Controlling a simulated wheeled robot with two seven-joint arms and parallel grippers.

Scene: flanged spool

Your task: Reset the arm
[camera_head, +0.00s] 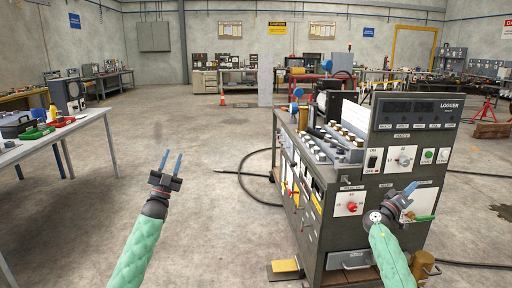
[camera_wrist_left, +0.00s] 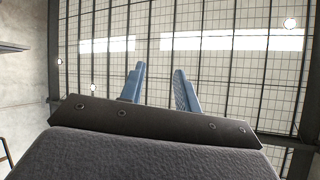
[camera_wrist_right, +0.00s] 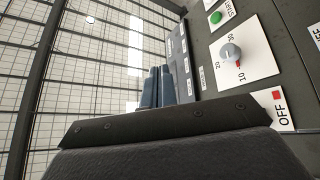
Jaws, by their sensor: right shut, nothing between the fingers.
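My left gripper (camera_head: 171,161) points up in the open space left of the machine in the head view. Its two blue fingers stand apart with nothing between them, as the left wrist view (camera_wrist_left: 160,72) also shows. My right gripper (camera_head: 411,190) is in front of the lower right of the machine's front panel (camera_head: 376,190). In the right wrist view its blue fingers (camera_wrist_right: 159,72) lie together, shut and empty. The panel's knob (camera_wrist_right: 231,53) and red OFF button (camera_wrist_right: 277,96) show to the right of the fingers.
The grey LOGGER machine (camera_head: 318,225) stands close, with a brass cylinder (camera_head: 422,264) and a yellow pedal (camera_head: 285,266) at its foot. A white table (camera_head: 60,131) with tools is at the left. A black cable (camera_head: 243,173) lies on the floor. Floor between table and machine is mostly clear.

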